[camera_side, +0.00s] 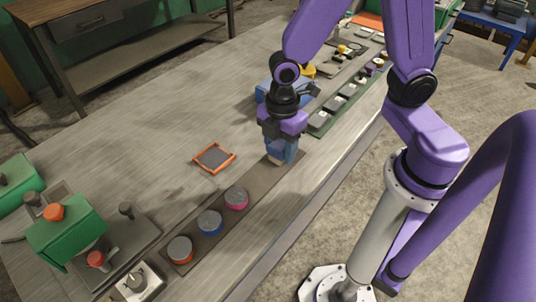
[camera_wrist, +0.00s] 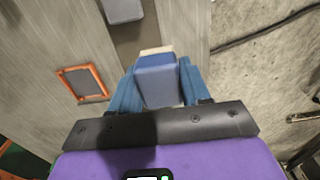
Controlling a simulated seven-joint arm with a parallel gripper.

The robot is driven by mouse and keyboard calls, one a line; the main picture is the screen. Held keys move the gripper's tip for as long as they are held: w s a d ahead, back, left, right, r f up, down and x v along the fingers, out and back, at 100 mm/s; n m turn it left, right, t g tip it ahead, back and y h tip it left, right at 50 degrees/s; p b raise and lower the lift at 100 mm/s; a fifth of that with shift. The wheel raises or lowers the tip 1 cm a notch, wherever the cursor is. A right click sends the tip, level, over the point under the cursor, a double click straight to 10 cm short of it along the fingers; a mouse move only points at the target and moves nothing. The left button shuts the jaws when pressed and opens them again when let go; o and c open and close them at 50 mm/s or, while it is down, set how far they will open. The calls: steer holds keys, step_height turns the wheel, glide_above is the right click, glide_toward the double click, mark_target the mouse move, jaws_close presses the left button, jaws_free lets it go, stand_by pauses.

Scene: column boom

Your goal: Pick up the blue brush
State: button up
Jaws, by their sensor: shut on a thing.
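The blue brush (camera_wrist: 158,78) is a blue block with a pale cream edge at its far end in the wrist view. My gripper (camera_wrist: 155,85) has its blue fingers on both sides of the brush and is shut on it. In the side view my gripper (camera_side: 281,150) points down over the far end of a dark strip on the bench. There the brush is mostly hidden between the fingers, with its pale edge (camera_side: 274,161) showing low down. I cannot tell whether it touches the strip.
The dark strip (camera_side: 262,178) carries round tins with red (camera_side: 180,249), blue (camera_side: 209,222) and pink (camera_side: 236,197) bands. An orange-rimmed tray (camera_side: 230,158) lies to the left. A green rack (camera_side: 321,124) with grey blocks stands behind. The bench's left middle is clear.

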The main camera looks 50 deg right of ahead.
steer(key=s+d+r, duration=0.3)
steer(key=s+r, duration=0.2)
steer(key=s, duration=0.4)
steer(key=shift+d, duration=0.35)
